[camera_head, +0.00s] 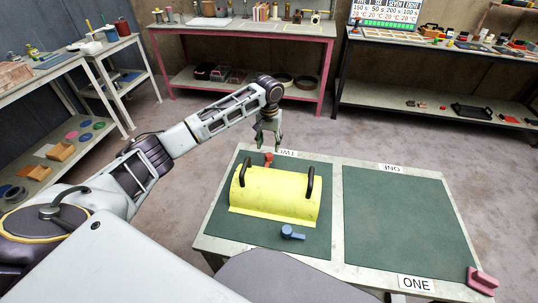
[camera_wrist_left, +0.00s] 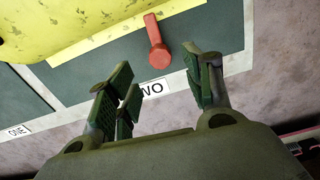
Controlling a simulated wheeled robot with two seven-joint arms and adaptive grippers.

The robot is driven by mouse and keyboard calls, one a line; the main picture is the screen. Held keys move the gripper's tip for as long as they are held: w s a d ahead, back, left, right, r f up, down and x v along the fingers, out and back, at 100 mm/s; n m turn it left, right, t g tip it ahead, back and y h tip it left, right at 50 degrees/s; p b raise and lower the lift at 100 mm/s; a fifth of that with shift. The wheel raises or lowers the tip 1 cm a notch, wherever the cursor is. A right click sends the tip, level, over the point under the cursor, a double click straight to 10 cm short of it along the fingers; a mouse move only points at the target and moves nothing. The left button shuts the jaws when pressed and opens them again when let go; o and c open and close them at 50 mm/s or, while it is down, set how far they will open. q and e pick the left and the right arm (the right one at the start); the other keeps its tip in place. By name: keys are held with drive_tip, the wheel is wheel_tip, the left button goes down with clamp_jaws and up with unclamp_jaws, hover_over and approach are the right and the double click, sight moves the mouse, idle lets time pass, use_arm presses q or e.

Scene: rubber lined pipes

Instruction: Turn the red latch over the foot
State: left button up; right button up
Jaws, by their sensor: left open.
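The red latch (camera_head: 268,158) sits at the far side of the yellow half-round cover (camera_head: 275,196), near the label TWO. In the left wrist view the red latch (camera_wrist_left: 157,43) has a round head on the green mat, and its arm points towards the yellow cover (camera_wrist_left: 60,22), reaching the cover's flange edge. My left gripper (camera_head: 266,143) hangs above and behind the latch. In the wrist view its fingers (camera_wrist_left: 165,90) are apart with nothing between them, and the latch lies ahead of the gap. My right gripper is not in view.
A blue latch (camera_head: 292,232) lies at the cover's near side. Two black handles (camera_head: 312,180) stand up from the cover. The right green mat (camera_head: 405,215), labelled ONE, is bare. A pink block (camera_head: 481,280) sits at the table's near right corner.

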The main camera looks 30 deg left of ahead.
sight(269, 154)
use_arm(q)
drive_tip(key=shift+f+b, duration=0.4)
drive_tip(key=shift+f, duration=2.8)
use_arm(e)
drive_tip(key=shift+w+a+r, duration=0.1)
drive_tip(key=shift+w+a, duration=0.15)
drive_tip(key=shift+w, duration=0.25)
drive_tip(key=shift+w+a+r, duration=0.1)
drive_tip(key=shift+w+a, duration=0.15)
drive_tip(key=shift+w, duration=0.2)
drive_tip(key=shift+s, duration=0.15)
use_arm(q)
drive_tip(key=c, duration=1)
drive_tip(key=shift+c, duration=0.3)
drive_tip(key=shift+r+p, duration=0.1)
drive_tip(key=shift+p, duration=0.2)
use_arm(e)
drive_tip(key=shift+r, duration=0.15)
use_arm(q)
drive_tip(key=p, duration=0.2)
drive_tip(key=shift+n+p, duration=0.3)
drive_tip(key=shift+n, duration=0.1)
drive_tip(key=shift+o, duration=0.2)
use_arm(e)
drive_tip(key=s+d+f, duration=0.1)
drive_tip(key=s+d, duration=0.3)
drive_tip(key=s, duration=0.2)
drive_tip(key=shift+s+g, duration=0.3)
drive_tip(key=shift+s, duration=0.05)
